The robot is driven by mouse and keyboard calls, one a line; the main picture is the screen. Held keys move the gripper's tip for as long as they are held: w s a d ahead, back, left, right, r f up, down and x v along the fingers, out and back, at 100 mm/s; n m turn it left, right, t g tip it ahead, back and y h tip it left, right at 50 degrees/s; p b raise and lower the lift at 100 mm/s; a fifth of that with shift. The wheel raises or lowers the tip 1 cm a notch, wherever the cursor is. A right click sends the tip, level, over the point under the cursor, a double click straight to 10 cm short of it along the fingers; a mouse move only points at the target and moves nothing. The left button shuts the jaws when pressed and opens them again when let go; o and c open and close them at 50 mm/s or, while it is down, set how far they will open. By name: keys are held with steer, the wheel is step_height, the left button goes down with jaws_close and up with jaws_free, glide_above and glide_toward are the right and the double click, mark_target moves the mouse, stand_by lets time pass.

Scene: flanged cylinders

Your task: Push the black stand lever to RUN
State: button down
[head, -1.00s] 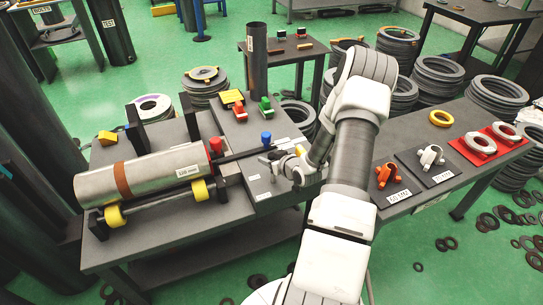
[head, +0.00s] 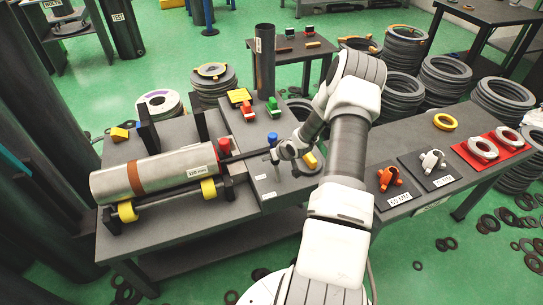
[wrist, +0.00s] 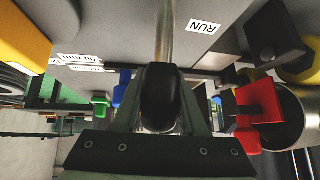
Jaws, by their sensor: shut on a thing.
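In the wrist view the lever's black knob (wrist: 159,100) sits between the fingers of my gripper (wrist: 160,78), which is shut on it. The lever's metal rod (wrist: 165,35) runs up from the knob against the grey stand. A white RUN label (wrist: 204,26) is on the stand to the right of the rod, apart from it. In the head view my gripper (head: 275,157) is at the grey stand (head: 255,168), just below a blue knob (head: 272,139). There the lever is mostly hidden by my gripper.
A silver cylinder (head: 150,172) with a brown band lies on yellow rollers (head: 208,189) at left. A red part (head: 224,147) is at its end. Red (head: 250,116) and green (head: 273,104) pieces stand behind. The right table (head: 420,190) holds orange and white flanged parts.

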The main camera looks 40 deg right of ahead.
steer(key=shift+c, duration=2.3)
jaws_free()
steer(key=p+v, duration=0.4)
steer(key=v, duration=1.3)
steer(key=shift+p, duration=0.3)
steer(key=shift+s+r, duration=0.1)
